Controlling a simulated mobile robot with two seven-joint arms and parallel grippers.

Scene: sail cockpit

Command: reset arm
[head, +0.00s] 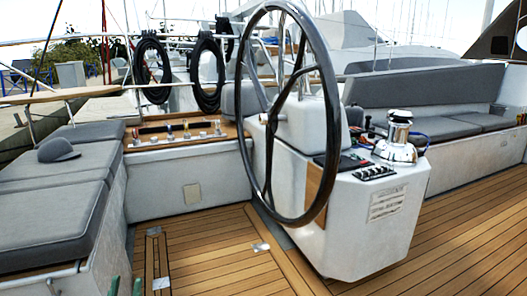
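Only the two green fingertips of my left gripper (126,287) show, at the bottom edge left of centre in the head view. They stand apart with a gap between them, and nothing shows in the gap. The wooden deck (210,255) and the side of the grey cushioned bench lie behind them in the picture. The rest of the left gripper and its arm are below the frame. My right gripper and arm are not in view.
The grey cushioned bench (50,215) with a grey cap (58,150) is at left. A large steering wheel (333,120) stands at the white console (365,235). A chrome winch (396,140) sits on top. Deck is clear left of the console and at right.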

